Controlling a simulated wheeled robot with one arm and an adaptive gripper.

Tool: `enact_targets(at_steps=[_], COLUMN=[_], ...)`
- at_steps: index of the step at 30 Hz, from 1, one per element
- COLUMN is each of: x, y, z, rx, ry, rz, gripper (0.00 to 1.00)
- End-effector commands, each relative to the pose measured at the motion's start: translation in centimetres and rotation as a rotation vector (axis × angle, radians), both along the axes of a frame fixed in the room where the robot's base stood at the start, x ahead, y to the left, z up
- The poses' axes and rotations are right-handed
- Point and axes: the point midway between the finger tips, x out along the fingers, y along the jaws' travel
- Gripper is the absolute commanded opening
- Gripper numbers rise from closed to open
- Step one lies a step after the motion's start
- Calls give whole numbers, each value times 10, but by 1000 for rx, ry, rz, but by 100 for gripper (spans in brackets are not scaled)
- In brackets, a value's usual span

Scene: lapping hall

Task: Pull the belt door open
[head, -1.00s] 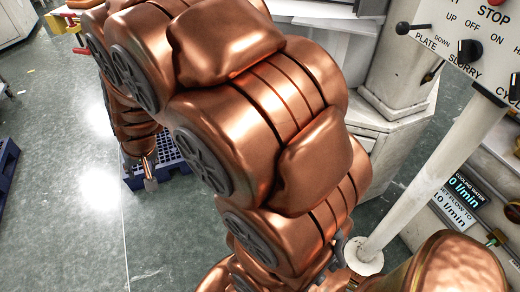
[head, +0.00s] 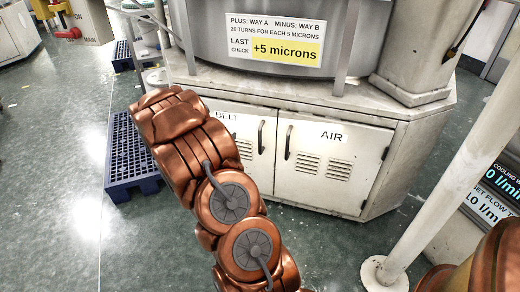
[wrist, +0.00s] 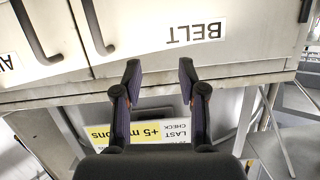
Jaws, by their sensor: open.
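The belt door (head: 268,168) is the left of two pale doors on the cabinet under the machine. It looks shut. Its dark upright bar handle (head: 261,137) is near its right edge, and my arm covers the door's left part. In the wrist view, which is upside down, the belt door (wrist: 150,42) fills the upper part, and its handle (wrist: 94,24) is left of and above my gripper (wrist: 159,72). My gripper is open and empty, with its fingertips near the door's edge and apart from the handle. In the head view my arm hides the gripper.
The air door (head: 335,170) is beside it, with its own handle (head: 288,142) close to the belt handle. A blue pallet (head: 128,165) lies left of the cabinet. A white post (head: 455,160) stands at the right. Floor in front of the cabinet is clear.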

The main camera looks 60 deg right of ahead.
Motion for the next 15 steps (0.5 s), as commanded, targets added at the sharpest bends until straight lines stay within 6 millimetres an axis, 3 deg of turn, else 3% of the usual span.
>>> enact_targets(at_steps=[1, 6, 10, 15], x=[-13, -48, -64, -70], y=[-13, -42, -51, -58], z=[-28, -50, -55, -54], rx=[-44, -189, -252, -279], ry=[10, 27, 38, 42], rz=[-41, -151, -195, -213], gripper=[41, 41, 41, 41])
